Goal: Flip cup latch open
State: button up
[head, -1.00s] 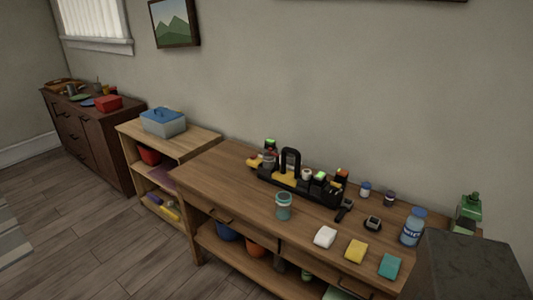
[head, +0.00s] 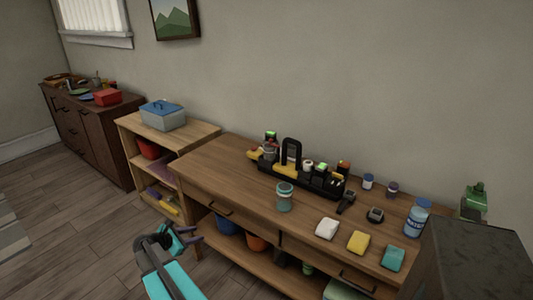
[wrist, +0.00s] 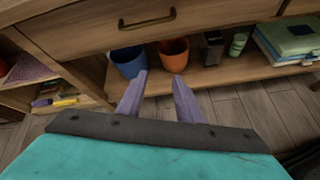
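A teal cup (head: 284,197) with a lid stands upright on the wooden workbench (head: 215,165), near its front edge. Its latch is too small to make out. My gripper (head: 193,235) is in front of the workbench, left of the cup and lower than the top. In the wrist view my gripper (wrist: 158,85) shows two purple fingers apart with nothing between them. The cup is not in the wrist view.
A black caddy (head: 300,180) with bottles stands behind the cup. White, yellow and teal sponges (head: 358,242) lie to its right, with a blue bottle (head: 417,218) beyond. Blue (wrist: 128,60) and orange (wrist: 173,55) buckets sit on the lower shelf. A drawer handle (wrist: 147,20) sticks out in front.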

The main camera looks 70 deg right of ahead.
jog(key=s+d+r+n+g+h+b, duration=0.1)
jog(key=d+r+n+h, duration=0.15)
jog(key=d+r, duration=1.05)
jog(key=g+h+b, duration=0.2)
jog(key=g+h, duration=0.1)
send_near(266, 148)
jog(key=w+a+r, duration=0.1)
jog(key=a+r, duration=0.2)
jog(key=shift+w+a+r, duration=0.1)
jog(key=shift+w, duration=0.15)
jog(key=shift+p, duration=0.3)
jog(key=shift+p+x, duration=0.95)
jog(key=shift+x, duration=5.95)
jog(key=shift+s, duration=0.1)
